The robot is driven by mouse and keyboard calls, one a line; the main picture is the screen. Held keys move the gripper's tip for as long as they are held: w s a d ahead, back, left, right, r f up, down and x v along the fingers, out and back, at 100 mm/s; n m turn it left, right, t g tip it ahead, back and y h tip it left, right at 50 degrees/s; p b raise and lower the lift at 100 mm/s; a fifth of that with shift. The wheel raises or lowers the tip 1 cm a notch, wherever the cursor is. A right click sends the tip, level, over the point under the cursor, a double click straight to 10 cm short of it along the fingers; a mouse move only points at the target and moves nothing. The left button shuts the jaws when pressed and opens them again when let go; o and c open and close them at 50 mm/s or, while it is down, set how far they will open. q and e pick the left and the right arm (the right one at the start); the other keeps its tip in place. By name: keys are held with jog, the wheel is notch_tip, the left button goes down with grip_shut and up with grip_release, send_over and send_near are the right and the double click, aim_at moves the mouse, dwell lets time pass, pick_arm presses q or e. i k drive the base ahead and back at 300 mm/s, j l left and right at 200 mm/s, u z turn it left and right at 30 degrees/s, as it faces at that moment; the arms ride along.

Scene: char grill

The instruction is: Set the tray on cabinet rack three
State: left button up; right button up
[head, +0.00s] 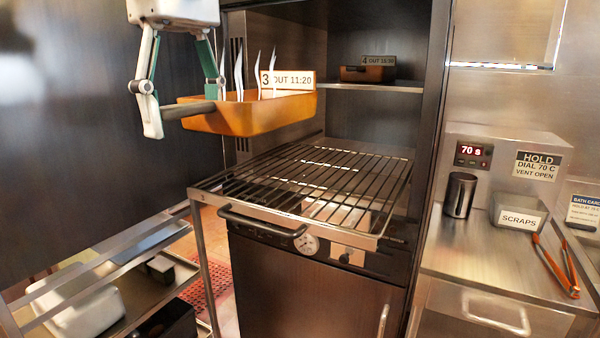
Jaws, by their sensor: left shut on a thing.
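An orange tray (255,114) with a dark handle at its left end is held in the air. It carries a card reading "3 OUT 11:20" and several thin pale upright pieces. My left gripper (180,118) comes down from the top and is shut on the tray's handle. The tray hangs above the back left of a pulled-out wire rack (310,190) of the open cabinet (340,120), apart from it. The rack's bars are bare. My right gripper is not in view.
A smaller orange tray (365,74) with a "4" card stands on the shelf above. At right, a counter holds a dark cup (460,194), a SCRAPS bin (516,216) and orange tongs (556,265). A cart (140,290) stands at lower left.

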aim_at(255, 178)
jog(key=i, duration=0.9)
